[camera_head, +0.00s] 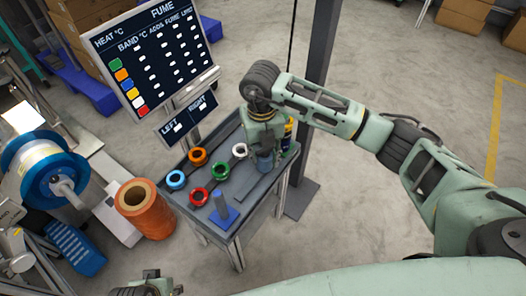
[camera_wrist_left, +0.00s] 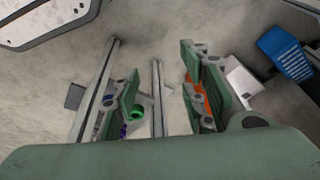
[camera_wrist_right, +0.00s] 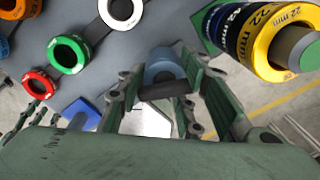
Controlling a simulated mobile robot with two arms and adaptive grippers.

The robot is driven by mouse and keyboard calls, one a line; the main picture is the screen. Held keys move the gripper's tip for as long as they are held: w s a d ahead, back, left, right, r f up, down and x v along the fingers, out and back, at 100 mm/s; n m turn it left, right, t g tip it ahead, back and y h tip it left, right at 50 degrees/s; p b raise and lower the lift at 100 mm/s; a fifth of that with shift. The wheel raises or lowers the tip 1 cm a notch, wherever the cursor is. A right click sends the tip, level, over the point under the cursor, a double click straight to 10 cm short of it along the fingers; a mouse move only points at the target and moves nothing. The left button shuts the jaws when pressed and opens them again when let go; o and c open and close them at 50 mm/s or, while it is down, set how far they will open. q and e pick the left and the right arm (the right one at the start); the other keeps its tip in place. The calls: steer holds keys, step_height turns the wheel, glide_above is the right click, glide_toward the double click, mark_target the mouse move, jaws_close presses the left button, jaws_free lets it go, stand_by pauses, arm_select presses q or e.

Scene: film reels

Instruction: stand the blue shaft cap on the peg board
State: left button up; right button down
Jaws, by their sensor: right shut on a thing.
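My right gripper (camera_head: 264,160) is over the right side of the grey work table (camera_head: 247,222). It is shut on a dull blue cylinder, which looks like the blue shaft cap (camera_wrist_right: 165,68); it also shows in the head view (camera_head: 265,161). The fingers hide part of it, and I cannot tell whether its bottom touches the table. I cannot make out which surface is the peg board. My left gripper (camera_wrist_left: 165,95) is open and empty, away from the table; part of it shows at the bottom of the head view (camera_head: 155,286).
Orange (camera_head: 198,156), light blue (camera_head: 176,180), red (camera_head: 199,196), green (camera_head: 220,171) and white (camera_head: 240,150) rings lie on the table. A shaft with yellow 22 mm sleeves (camera_wrist_right: 275,40) stands close to the right gripper.

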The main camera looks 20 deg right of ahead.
steer(key=c, duration=1.2)
jaws_free()
arm_select(q)
steer(key=shift+r, duration=0.15)
arm_select(e)
steer(key=shift+r, duration=0.1)
arm_select(q)
step_height(320, 180, down, 6)
steer(key=s+p, duration=0.1)
steer(key=shift+p, duration=0.35)
arm_select(e)
step_height(320, 180, up, 12)
steer(key=shift+a+r, duration=0.1)
steer(key=shift+a, duration=0.05)
